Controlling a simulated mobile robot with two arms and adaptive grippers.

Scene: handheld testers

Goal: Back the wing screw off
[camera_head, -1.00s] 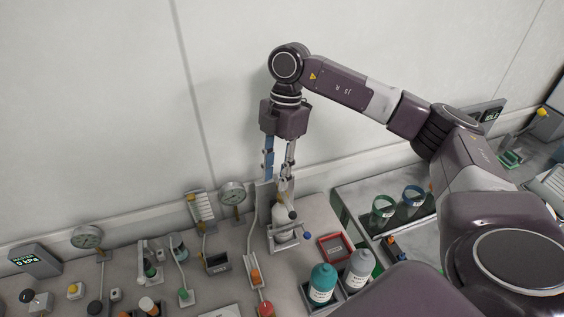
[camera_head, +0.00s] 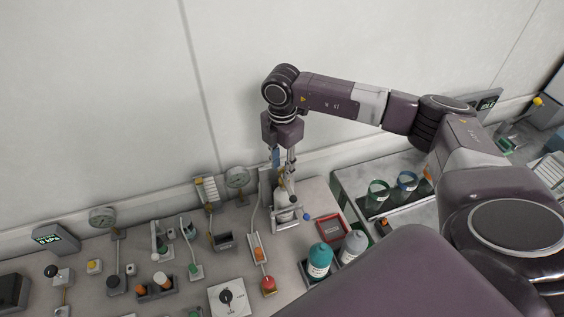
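The wing screw is too small to make out. A small handheld tester with a pale rounded body (camera_head: 284,200) stands on a base plate at the back of the bench. A dark knob and a blue-tipped part show at its right side. My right gripper (camera_head: 284,178) points straight down just over the top of this tester. Its two fingers are a little apart higher up. Their tips overlap the tester's top, so contact or grip cannot be told. My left gripper is not in view.
Teal (camera_head: 320,262) and grey (camera_head: 354,246) bottles stand right of the tester, with a red-framed tray (camera_head: 332,228) behind them. Gauges (camera_head: 237,178), switches and a display (camera_head: 55,238) fill the left. The wall is close behind.

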